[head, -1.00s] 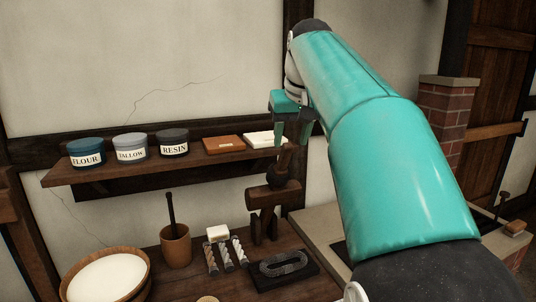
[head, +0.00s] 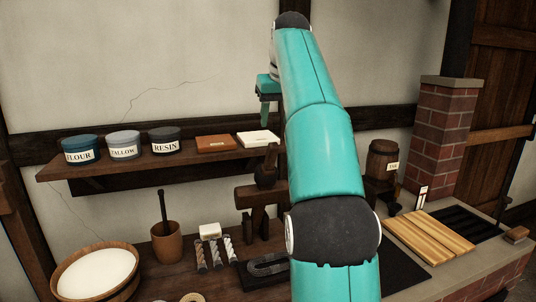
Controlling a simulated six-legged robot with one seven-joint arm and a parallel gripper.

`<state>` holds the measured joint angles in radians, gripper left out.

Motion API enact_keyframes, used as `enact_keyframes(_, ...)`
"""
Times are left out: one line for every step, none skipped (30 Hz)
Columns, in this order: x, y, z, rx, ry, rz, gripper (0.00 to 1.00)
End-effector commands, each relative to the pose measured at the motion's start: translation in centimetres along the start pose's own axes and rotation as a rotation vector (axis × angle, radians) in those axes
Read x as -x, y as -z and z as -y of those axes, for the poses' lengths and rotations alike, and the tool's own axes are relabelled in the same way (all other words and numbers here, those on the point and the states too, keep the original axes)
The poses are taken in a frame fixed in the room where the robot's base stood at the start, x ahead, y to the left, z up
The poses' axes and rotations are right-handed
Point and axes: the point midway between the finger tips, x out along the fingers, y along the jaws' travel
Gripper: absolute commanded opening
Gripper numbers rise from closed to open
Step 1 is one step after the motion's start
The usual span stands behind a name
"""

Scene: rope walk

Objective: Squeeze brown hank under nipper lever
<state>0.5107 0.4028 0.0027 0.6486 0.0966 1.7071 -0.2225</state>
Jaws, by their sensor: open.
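Several short hanks lie side by side on the bench, left of a dark tray. The leftmost hank (head: 200,257) looks brown; the others are greyish and whiter. A dark wooden device that looks like the nipper (head: 257,197) stands behind the tray, with a crosspiece and an upright, knobbed part that may be its lever (head: 266,168). No hank is visible in it, though my arm covers its right side. My gripper (head: 265,112) is open and appears empty. It hangs high, above the white block on the shelf in the picture, well away from the hanks.
A shelf (head: 110,174) holds labelled pots and two flat blocks. The bench bears a wooden bowl (head: 70,292) of white stuff, a mortar (head: 167,243) and a tray (head: 262,279) with a grey coil. A barrel (head: 381,160), slatted board (head: 430,237) and brick pillar (head: 441,140) stand right.

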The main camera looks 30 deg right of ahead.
Motion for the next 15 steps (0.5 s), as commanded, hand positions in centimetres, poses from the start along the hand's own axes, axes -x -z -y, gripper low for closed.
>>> enact_keyframes(-0.6,-0.1,-0.1,-0.002,0.000,0.003,0.45)
enact_keyframes(-1.0,-0.1,-0.1,-0.003,-0.001,0.004,0.45)
enact_keyframes(-1.5,-0.1,-0.1,-0.003,-0.001,0.004,0.45)
enact_keyframes(-2.0,-0.2,-0.1,-0.003,-0.001,0.004,0.45)
enact_keyframes(-2.6,-0.2,-0.1,-0.003,0.000,0.006,0.45)
enact_keyframes(-3.4,-0.2,-0.1,-0.003,0.000,0.006,0.45)
enact_keyframes(-4.0,-0.2,-0.1,-0.003,0.000,0.005,0.45)
enact_keyframes(-4.6,-0.2,-0.1,-0.003,0.000,0.005,0.45)
enact_keyframes(-5.4,-0.2,-0.1,-0.003,0.000,0.005,0.45)
enact_keyframes(-6.0,-0.1,-0.1,-0.002,0.000,0.004,0.45)
enact_keyframes(-6.6,-0.1,-0.1,-0.002,0.000,0.005,0.45)
enact_keyframes(-7.4,-0.2,-0.1,-0.002,0.000,0.004,0.45)
enact_keyframes(-8.0,-0.2,-0.1,-0.001,0.000,0.005,0.45)
enact_keyframes(-8.6,-0.1,-0.1,-0.001,0.001,0.004,0.45)
enact_keyframes(-9.3,-0.1,-0.1,-0.001,0.001,0.004,0.45)
